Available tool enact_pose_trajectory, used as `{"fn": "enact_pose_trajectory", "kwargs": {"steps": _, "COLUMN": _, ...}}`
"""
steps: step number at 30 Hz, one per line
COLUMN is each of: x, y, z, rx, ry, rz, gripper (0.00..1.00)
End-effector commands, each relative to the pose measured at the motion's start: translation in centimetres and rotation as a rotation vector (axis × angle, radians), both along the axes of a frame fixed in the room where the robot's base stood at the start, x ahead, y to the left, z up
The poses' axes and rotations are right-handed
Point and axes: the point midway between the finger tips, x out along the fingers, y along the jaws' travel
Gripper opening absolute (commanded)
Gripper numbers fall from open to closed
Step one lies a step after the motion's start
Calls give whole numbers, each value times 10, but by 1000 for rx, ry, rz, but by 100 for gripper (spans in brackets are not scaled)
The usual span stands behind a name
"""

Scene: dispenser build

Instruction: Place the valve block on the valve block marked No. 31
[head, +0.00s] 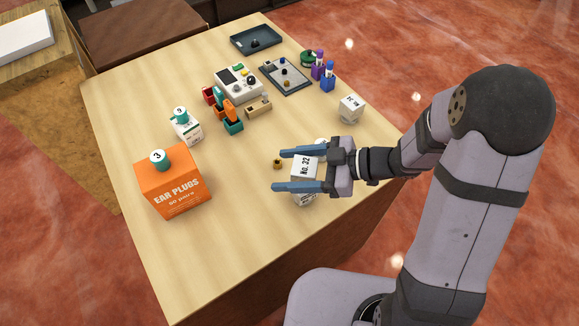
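A white valve block (305,168) with a dark label that seems to read No. 32 shows between the two blue fingers of my gripper (280,171). More white surface shows below the lower finger; I cannot tell whether it is the same block or another under it. The fingers are apart, one on each side of the label. I cannot tell whether they touch the block. Another white block (350,109) with a dark label, too small to read, stands near the right edge of the table. I cannot make out a block marked No. 31.
A small brass part (277,164) lies near my fingers.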

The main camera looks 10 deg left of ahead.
Motion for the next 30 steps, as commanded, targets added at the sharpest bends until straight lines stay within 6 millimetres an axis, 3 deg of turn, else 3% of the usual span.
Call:
{"fn": "enact_pose_trajectory", "kwargs": {"steps": 6, "x": 0, "y": -1, "z": 4, "rx": 0, "ry": -1, "rz": -1, "gripper": 62}}
{"fn": "enact_pose_trajectory", "kwargs": {"steps": 10, "x": 1, "y": -12, "z": 7, "rx": 1, "ry": -3, "rz": -3, "gripper": 62}}
{"fn": "enact_pose_trajectory", "kwargs": {"steps": 24, "x": 1, "y": -85, "z": 36, "rx": -1, "ry": -4, "rz": -5, "gripper": 62}}
{"fn": "enact_pose_trajectory", "kwargs": {"steps": 30, "x": 1, "y": -105, "z": 45, "rx": 0, "ry": -2, "rz": -2, "gripper": 62}}
